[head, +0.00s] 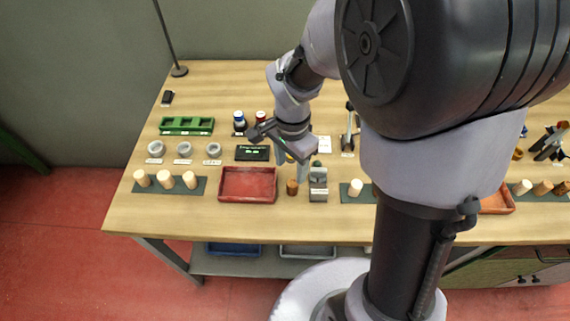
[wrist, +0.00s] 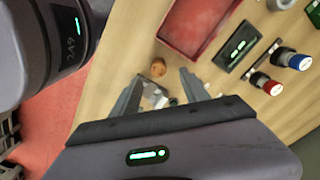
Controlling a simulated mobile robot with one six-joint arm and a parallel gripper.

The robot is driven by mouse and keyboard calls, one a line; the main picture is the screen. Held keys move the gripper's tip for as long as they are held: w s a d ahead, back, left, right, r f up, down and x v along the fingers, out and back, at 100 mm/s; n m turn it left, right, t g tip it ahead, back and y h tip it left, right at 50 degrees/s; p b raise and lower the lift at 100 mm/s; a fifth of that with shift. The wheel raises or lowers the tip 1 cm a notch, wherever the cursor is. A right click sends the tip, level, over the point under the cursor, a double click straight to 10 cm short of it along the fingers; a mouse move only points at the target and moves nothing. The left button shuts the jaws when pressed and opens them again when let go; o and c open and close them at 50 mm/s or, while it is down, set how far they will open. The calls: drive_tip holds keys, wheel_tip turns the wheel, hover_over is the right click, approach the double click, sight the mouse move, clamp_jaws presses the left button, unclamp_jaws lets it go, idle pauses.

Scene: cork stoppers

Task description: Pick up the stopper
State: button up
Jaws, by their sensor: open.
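The stopper, a small brown cork (head: 292,187), stands upright on the wooden table between the red tray and a small grey metal block. It also shows in the wrist view as an orange-brown round top (wrist: 158,67), just beyond the fingertips. My gripper (head: 293,172) is open and points down above the table, close to the cork. In the wrist view the two grey fingers (wrist: 162,82) are apart with nothing gripped. The cork appears ahead of the gap between the tips; its exact height below them is hard to tell.
A red tray (head: 248,185) lies left of the cork. A grey metal block (head: 318,184) stands close on its right. Several pale cylinders on dark mats (head: 198,187) stand farther left. A black display (head: 252,153) lies behind the tray. Bare table lies in front of the cork.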

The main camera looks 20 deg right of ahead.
sight(293, 182)
wheel_tip(293, 182, down, 4)
drive_tip(key=shift+w+a+r+b, duration=0.1)
drive_tip(key=shift+r+b, duration=0.05)
drive_tip(key=shift+b, duration=0.35)
drive_tip(key=f+b, duration=0.1)
drive_tip(key=f, duration=0.1)
drive_tip(key=f+b, duration=0.1)
drive_tip(key=d+f+b, duration=0.1)
drive_tip(key=f, duration=0.1)
drive_tip(key=shift+f, duration=0.35)
drive_tip(key=shift+a+r, duration=0.1)
drive_tip(key=shift+r, duration=0.1)
drive_tip(key=shift+c, duration=0.2)
clamp_jaws()
